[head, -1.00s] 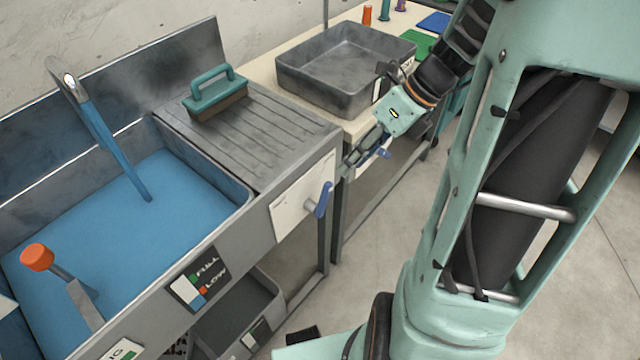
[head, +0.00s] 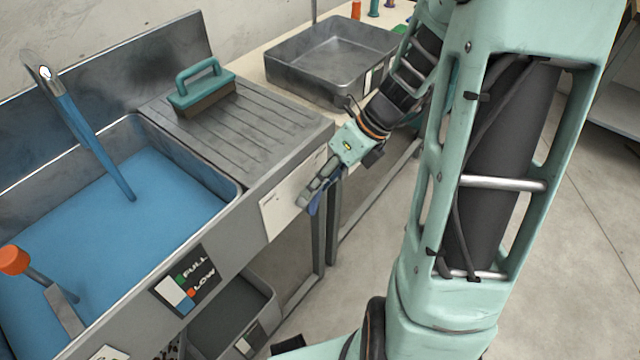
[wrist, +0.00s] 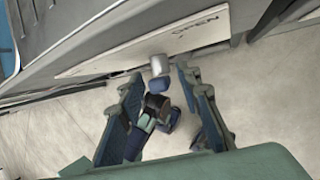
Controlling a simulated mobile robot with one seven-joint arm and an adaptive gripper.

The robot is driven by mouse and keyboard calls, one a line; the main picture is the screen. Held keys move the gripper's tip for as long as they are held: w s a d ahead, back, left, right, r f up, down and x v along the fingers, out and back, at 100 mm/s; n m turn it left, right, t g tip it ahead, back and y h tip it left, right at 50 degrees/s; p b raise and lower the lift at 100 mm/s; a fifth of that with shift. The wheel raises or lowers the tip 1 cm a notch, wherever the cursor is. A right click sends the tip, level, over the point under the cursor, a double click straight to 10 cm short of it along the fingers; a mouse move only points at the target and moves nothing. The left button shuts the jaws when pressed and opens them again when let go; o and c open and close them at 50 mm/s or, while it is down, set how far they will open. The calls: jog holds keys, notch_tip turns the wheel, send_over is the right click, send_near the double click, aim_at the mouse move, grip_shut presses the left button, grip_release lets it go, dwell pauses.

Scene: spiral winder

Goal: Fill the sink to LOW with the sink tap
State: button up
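The sink (head: 235,212) holds blue water (head: 150,235). A blue stream runs from the tap spout (head: 45,72) down into it. A gauge panel (head: 187,283) on the sink front reads FULL and LOW, with a green mark above an orange one; I cannot read a level on it. My gripper (head: 308,194) is at this lever. In the wrist view, my gripper (wrist: 159,78) is open, with the lever (wrist: 158,86) between its fingers and gaps on both sides.
A teal-handled brush (head: 203,90) lies on the ribbed drainboard (head: 245,130). A grey tray (head: 325,65) stands on the bench behind. An orange-topped lever (head: 14,260) is at the sink's left. A grey bin (head: 235,315) sits below. Floor to the right is open.

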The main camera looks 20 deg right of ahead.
grip_shut()
